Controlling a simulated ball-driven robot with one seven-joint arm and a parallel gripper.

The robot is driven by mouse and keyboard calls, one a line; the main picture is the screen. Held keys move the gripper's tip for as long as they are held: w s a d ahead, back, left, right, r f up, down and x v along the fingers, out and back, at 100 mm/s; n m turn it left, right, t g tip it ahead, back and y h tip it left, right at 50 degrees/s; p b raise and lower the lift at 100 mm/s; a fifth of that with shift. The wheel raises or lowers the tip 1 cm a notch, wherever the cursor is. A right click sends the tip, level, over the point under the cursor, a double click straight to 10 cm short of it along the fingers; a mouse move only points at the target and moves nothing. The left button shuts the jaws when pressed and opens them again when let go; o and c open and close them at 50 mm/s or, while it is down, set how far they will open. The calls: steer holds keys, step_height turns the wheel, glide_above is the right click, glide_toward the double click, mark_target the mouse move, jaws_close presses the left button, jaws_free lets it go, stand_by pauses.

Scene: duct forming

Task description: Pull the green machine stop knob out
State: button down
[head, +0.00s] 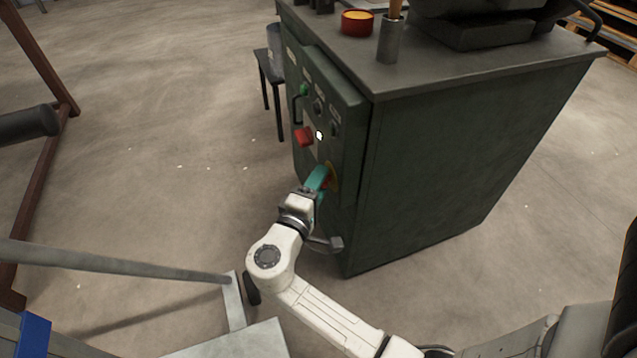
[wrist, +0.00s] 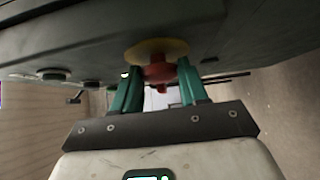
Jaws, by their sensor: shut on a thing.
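The stop knob (wrist: 160,72) is red, mushroom-shaped, and set on a round yellow plate (wrist: 150,49) on the front of the green machine (head: 450,150). In the head view the yellow plate (head: 334,178) shows beside my fingers, and the knob is mostly hidden. My gripper (wrist: 158,84) has teal fingers on both sides of the red knob and is shut on it. In the head view my gripper (head: 318,178) reaches the lower part of the machine's front panel.
Above the knob, the panel carries a red switch (head: 304,136), a lit white button (head: 319,135), a green button (head: 304,89) and a handle. A red-and-yellow round dish (head: 357,22) and a grey cup (head: 391,42) stand on top. The floor to the left is mostly open.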

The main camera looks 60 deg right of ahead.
steer(key=shift+w+a, duration=0.4)
steer(key=shift+a, duration=0.15)
steer(key=c, duration=0.6)
jaws_free()
steer(key=shift+a, duration=0.15)
steer(key=s+a+p, duration=0.2)
steer(key=a+p, duration=0.1)
steer(key=a, duration=0.7)
steer(key=shift+a, duration=0.25)
